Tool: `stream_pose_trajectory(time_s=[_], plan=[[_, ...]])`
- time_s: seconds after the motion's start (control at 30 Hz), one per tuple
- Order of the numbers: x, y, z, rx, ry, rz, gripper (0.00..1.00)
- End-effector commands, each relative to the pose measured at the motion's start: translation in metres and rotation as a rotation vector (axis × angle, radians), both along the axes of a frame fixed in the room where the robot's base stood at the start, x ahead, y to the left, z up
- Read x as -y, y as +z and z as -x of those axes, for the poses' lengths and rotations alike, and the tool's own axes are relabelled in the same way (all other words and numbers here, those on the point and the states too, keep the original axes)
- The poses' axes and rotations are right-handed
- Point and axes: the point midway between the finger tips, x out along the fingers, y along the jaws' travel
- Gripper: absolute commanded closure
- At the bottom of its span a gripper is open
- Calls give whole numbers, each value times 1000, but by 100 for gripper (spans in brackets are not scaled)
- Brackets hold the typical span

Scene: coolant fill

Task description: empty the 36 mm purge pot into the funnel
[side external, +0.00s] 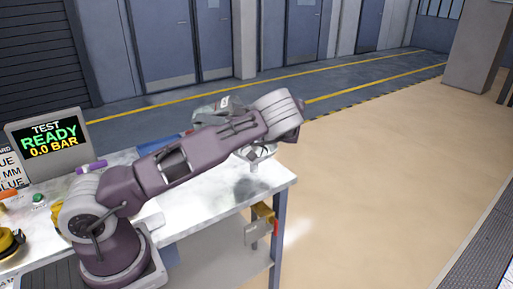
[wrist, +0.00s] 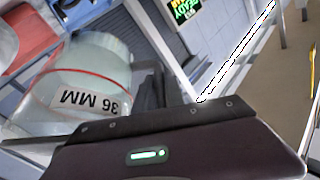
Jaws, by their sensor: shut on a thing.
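A translucent pot (wrist: 75,70) with a red line around it and a "36 MM" label fills the left of the wrist view. In the side view a pale funnel-like shape (side external: 258,152) shows below my wrist, near the table's right end. It is partly covered by my arm, and I cannot tell whether liquid is flowing.
The pale worktable (side external: 200,205) ends at the right, with open floor beyond. A test screen (side external: 50,137) reading "READY 0.0 BAR" stands at the left. A purple marker-like object (side external: 91,167) is near it. A red surface (wrist: 28,32) lies beyond the pot in the wrist view.

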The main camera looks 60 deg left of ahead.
Motion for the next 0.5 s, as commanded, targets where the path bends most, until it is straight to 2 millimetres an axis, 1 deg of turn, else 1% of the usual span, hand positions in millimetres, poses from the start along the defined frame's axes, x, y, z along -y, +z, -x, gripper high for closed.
stream_pose_trajectory(time_s=[0.5], plan=[[2,0,-2,-29,0,-34,100]])
